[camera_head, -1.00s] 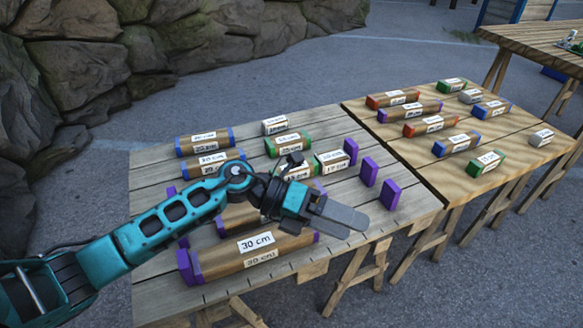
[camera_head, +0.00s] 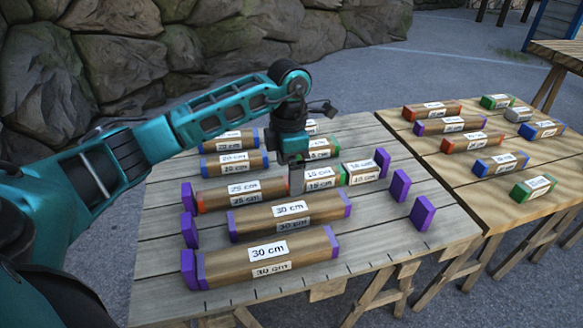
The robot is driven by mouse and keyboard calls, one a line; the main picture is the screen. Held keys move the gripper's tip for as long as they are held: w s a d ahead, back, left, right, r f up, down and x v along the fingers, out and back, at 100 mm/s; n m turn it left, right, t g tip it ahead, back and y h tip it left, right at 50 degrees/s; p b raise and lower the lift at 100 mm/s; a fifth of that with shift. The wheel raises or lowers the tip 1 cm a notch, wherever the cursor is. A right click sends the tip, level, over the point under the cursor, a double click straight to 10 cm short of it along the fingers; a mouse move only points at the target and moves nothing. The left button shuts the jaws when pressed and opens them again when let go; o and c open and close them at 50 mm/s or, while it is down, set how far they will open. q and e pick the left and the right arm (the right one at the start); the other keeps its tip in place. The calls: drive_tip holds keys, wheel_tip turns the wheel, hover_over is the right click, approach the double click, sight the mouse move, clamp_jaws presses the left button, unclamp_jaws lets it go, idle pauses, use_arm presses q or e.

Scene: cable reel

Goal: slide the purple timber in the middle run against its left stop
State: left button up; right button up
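The purple-ended 30 cm timber (camera_head: 262,222) lies in the middle run. A clear gap separates its left end from the purple left stop (camera_head: 190,230). The middle run's right stop (camera_head: 400,186) stands well apart from its right end. My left gripper (camera_head: 296,184) points down just behind this timber, at the right end of the red-ended 25 cm timber (camera_head: 222,195) in the back run. Its fingers show as one narrow grey strip, so their opening and any contact are unclear. My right gripper is not in view.
A purple-ended 30 cm timber (camera_head: 225,268) lies in the front run, near its left stop (camera_head: 188,270). Green-ended timbers (camera_head: 360,173) lie right of my gripper. Blue-ended timbers (camera_head: 234,162) lie behind. A second table (camera_head: 450,185) at right holds several timbers.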

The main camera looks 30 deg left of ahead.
sight(288, 209)
use_arm(q)
drive_tip(key=shift+f, duration=0.1)
wheel_tip(288, 209, down, 12)
drive_tip(key=b, duration=0.3)
drive_tip(key=shift+f, duration=0.4)
drive_tip(key=c, duration=1.3)
drive_tip(key=shift+s+a, duration=0.1)
